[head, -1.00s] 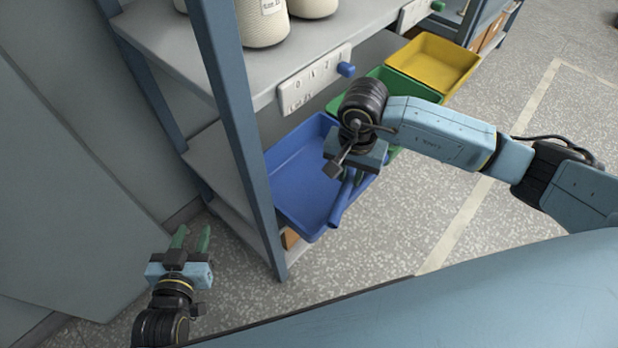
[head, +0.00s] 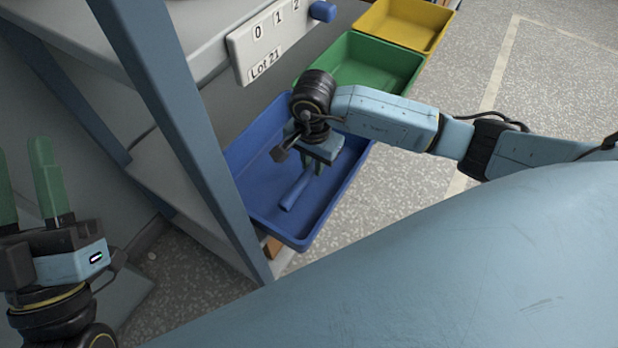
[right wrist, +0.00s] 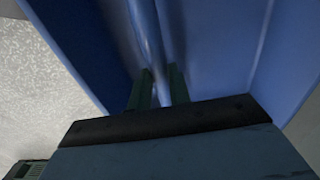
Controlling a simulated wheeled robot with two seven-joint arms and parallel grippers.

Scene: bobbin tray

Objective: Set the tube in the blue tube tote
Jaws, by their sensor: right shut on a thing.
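The blue tube tote (head: 262,205) sits on the low shelf in the head view; its blue walls also fill much of the right wrist view (right wrist: 225,45). The blue tube (head: 297,190) is inside the tote's outline, over its floor. My right gripper (head: 318,168) is shut on the tube, which shows between its green fingers in the right wrist view (right wrist: 148,40). I cannot tell whether the tube touches the tote floor. My left gripper (head: 25,185) is at the far left, its two green fingers apart and empty.
A green tote (head: 375,62) and a yellow tote (head: 408,22) stand in a row beyond the blue one. A blue-grey rack post (head: 180,125) rises just left of the blue tote. A label plate (head: 275,42) hangs on the shelf edge above. Speckled floor is clear on the right.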

